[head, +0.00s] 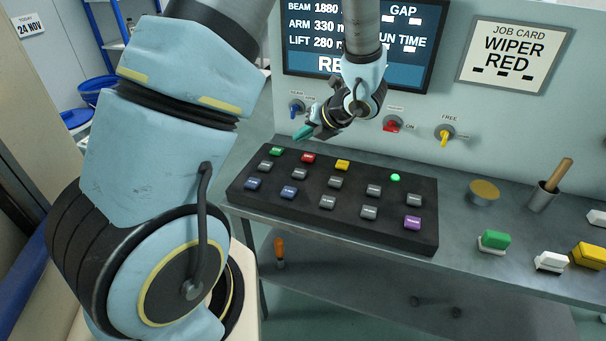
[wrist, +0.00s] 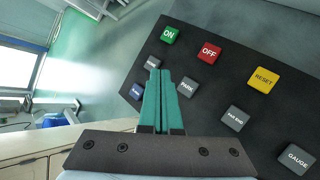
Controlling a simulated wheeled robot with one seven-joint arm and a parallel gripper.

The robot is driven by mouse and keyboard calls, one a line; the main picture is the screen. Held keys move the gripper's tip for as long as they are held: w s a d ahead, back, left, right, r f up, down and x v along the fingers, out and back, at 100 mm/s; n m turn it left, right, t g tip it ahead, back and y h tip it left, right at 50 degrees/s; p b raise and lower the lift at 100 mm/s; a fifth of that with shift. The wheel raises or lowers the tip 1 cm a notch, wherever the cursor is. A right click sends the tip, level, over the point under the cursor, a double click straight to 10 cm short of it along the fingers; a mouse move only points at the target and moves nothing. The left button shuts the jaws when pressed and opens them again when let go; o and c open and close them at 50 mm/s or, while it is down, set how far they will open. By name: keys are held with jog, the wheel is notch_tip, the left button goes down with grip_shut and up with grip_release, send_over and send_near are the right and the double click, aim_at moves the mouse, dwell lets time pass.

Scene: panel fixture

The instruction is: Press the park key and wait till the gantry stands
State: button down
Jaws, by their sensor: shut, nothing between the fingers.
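The dark key panel (head: 390,235) lies on the bench. Its grey park key (head: 302,174) is in the second row, second from the left; in the wrist view the key (wrist: 187,86) reads PARK, just right of my fingertips. My gripper (head: 303,133) has teal fingers held together, empty, above the panel's back left part. The fingers (wrist: 161,76) in the wrist view partly cover the panel between the park key and a grey key on the left. I see no contact with any key. The gantry itself cannot be made out.
A screen (head: 300,70) shows BEAM, ARM and LIFT values; my arm hides part of it. A green lamp (head: 395,177) glows on the panel. Knobs, including a yellow one (head: 445,134), are on the wall behind. A cup (head: 541,199) and colored blocks stand right.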

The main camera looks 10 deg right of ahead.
aim_at(302, 175)
notch_tip(302, 175, down, 9)
jog(key=b, duration=0.7)
jog(key=shift+r+b, duration=0.1)
jog(key=shift+b, duration=0.2)
jog(key=shift+a, duration=0.1)
dwell(1.7)
jog(key=shift+f, duration=0.4)
